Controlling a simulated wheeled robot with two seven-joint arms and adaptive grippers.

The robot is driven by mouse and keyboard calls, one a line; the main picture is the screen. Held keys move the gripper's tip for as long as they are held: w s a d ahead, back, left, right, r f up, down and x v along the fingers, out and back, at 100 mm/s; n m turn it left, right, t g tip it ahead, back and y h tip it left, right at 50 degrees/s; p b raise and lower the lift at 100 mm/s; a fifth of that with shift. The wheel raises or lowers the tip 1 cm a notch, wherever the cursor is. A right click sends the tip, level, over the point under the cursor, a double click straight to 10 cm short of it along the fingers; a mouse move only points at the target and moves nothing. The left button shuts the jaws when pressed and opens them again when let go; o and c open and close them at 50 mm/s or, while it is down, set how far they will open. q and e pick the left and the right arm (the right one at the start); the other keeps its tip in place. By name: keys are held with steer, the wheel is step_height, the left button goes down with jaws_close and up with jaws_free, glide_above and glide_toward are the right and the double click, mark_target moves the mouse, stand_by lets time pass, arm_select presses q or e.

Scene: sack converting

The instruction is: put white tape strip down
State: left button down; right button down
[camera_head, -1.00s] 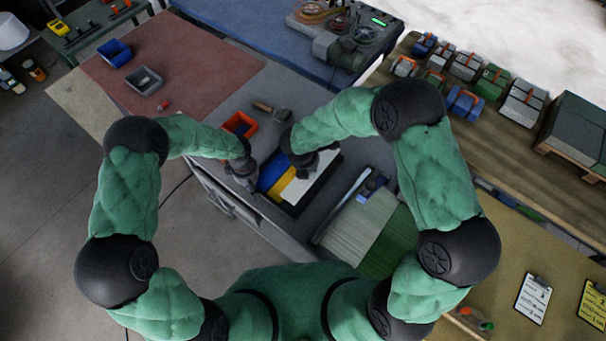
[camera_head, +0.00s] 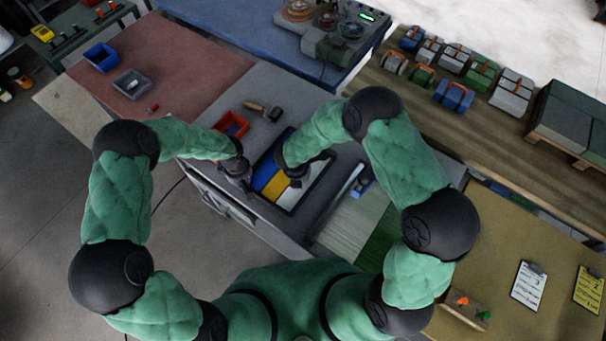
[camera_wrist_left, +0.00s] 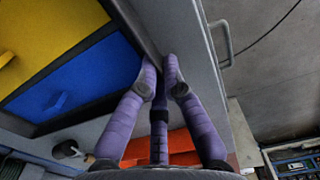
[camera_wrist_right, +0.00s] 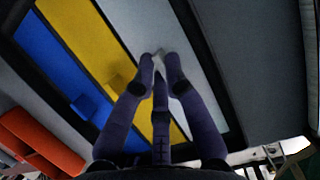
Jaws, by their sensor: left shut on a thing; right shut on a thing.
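A dark-rimmed tray (camera_head: 314,192) holds a blue strip (camera_head: 268,172) and a yellow strip (camera_head: 276,186) side by side. The white tape strip (camera_head: 287,198) lies along the yellow one, within the rim; it also shows in the right wrist view (camera_wrist_right: 205,95). It looks flat there, though any small gap beneath cannot be told. My right gripper (camera_wrist_right: 160,58) is shut on a pale part of the white strip, and its fingers hide the grip point. My left gripper (camera_wrist_left: 160,63) is shut on the tray's dark rim beside the bench edge.
An orange bin (camera_head: 232,125) and a mallet (camera_head: 264,110) lie behind the tray. A metal bar (camera_head: 340,192) and stacked sheets (camera_head: 347,225) lie to its right. A red mat (camera_head: 185,65) with blue (camera_head: 102,57) and grey (camera_head: 132,84) bins is at the back left.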

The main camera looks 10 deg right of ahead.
steer(key=c, duration=1.3)
jaws_free()
steer(key=shift+f, duration=0.1)
steer(key=v, duration=1.2)
arm_select(q)
steer(key=c, duration=1.3)
jaws_free()
steer(key=shift+r, duration=0.1)
step_height(320, 180, up, 12)
